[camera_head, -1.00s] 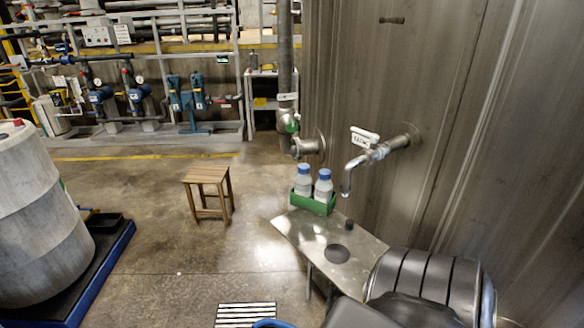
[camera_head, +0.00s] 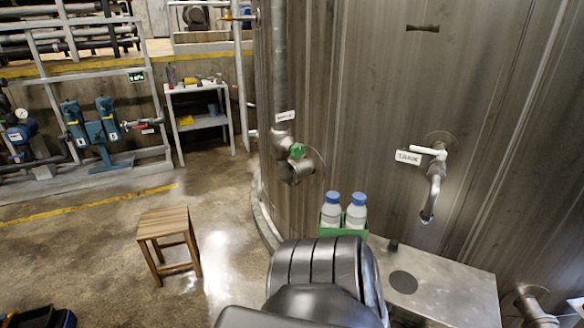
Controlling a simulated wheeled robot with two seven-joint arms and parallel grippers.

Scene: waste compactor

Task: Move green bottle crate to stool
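The green bottle crate (camera_head: 327,231) stands at the far left end of a metal table, against the tank wall. It holds two white bottles with blue caps, a left bottle (camera_head: 331,211) and a right bottle (camera_head: 356,212). My own dark arm hides the crate's lower part; I cannot tell whether they touch. The wooden stool (camera_head: 166,226) stands on the floor at the left, apart from the table, with its top bare. Neither of my grippers shows in this view.
The metal table (camera_head: 452,287) has a dark round spot and a small black knob. A tap (camera_head: 432,190) sticks out above it, and a pipe with a green valve (camera_head: 297,151) is left of it. Wet floor (camera_head: 226,262) between stool and tank is clear. A white shelf (camera_head: 198,122) stands behind.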

